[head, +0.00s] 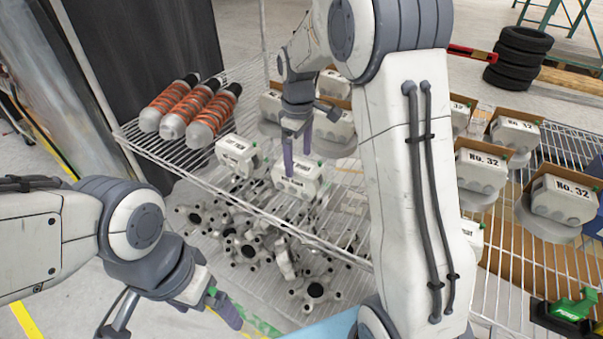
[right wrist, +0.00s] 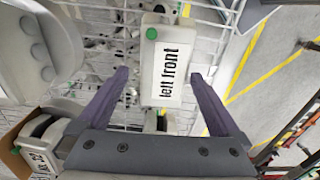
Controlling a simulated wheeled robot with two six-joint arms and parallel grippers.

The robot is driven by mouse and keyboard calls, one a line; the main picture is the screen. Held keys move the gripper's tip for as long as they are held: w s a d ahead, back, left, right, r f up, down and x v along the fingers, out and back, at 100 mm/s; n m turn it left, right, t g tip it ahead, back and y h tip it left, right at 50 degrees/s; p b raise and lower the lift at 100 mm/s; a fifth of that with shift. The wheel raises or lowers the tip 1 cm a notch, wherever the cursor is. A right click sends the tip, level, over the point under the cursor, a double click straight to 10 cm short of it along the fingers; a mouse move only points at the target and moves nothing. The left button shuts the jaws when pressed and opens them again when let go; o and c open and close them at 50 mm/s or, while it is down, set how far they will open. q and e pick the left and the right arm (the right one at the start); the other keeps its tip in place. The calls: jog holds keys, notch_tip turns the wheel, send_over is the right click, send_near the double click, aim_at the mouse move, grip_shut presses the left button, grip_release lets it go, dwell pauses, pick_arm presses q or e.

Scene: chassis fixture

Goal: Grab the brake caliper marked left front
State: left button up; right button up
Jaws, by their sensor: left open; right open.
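A white brake caliper with a green cap, labelled "left front" (right wrist: 168,75), sits on the upper wire shelf. In the head view this caliper (head: 297,182) is directly below my right gripper, and its label is partly covered. My right gripper (head: 298,158) is open, pointing down. In the right wrist view the two purple fingers of my right gripper (right wrist: 158,76) are on either side of the caliper, with gaps showing; I cannot tell their exact height above it. My left gripper (head: 222,307) is open and empty at the lower left, away from the shelf.
Another white caliper (head: 238,153) stands close on the left. Orange coil-over shocks (head: 172,107) lie at the shelf's left end. "No. 32" calipers (head: 563,198) stand to the right. Star-shaped hubs (head: 247,245) fill the lower shelf. My right arm hides the shelf's middle.

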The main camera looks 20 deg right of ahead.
jog(key=shift+s+a+f+p, duration=0.1)
jog(key=shift+f+p, duration=0.1)
jog(key=shift+f, duration=0.8)
jog(key=shift+s+d+f+p, duration=0.1)
jog(key=shift+f+p, duration=0.15)
jog(key=shift+f, duration=0.7)
jog(key=shift+s+a+f+p, duration=0.1)
jog(key=shift+f+p, duration=0.1)
jog(key=shift+f, duration=0.8)
grip_shut()
jog(key=shift+w+r, duration=0.1)
